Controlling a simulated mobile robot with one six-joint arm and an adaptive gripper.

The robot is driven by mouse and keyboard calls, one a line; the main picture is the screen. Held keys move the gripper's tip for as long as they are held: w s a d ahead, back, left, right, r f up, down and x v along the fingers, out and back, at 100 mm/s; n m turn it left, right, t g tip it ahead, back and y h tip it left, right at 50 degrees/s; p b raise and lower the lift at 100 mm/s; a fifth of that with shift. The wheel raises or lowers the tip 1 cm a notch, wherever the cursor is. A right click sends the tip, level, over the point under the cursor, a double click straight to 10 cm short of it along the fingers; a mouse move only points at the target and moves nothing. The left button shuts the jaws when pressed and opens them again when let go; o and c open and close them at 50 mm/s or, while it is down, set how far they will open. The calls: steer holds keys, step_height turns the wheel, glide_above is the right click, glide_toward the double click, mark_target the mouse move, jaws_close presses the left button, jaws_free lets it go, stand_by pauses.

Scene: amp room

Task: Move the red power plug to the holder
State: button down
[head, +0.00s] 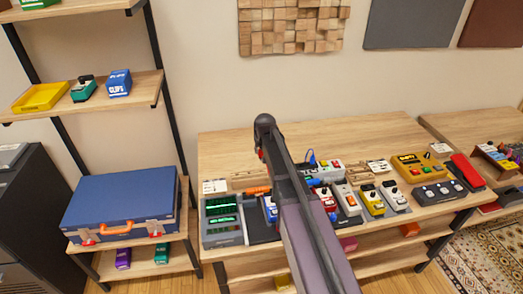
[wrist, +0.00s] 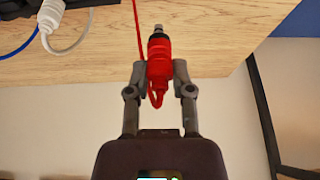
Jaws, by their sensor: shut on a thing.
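The red power plug (wrist: 159,62) has a metal tip and a red cable. My gripper (wrist: 160,78) is shut on it in the wrist view, one finger on each side, with the tip pointing up in the picture. The plug appears clear of the wooden surface behind it. In the head view my arm reaches over the table and hides most of the gripper; a small bit of red shows at its end. A low wooden block (head: 244,181) at the table's left side may be the holder, but I cannot tell for sure.
The wooden table (head: 225,147) carries several pedals, a grey device with green displays (head: 221,218) and a yellow pedal (head: 418,168). A blue case (head: 120,207) lies on the shelf at left. White and blue cables (wrist: 62,38) show in the wrist view. The table's back strip is clear.

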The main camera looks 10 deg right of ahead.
steer(key=shift+f+b, duration=2.45)
steer(key=shift+f, duration=0.25)
steer(key=shift+f+b, duration=1)
steer(key=shift+f, duration=0.05)
stand_by(1.2)
steer(key=shift+c, duration=2.1)
jaws_free()
steer(key=o, duration=0.4)
steer(key=shift+r, duration=0.15)
steer(key=shift+r+p, duration=3.4)
steer(key=shift+p, duration=0.15)
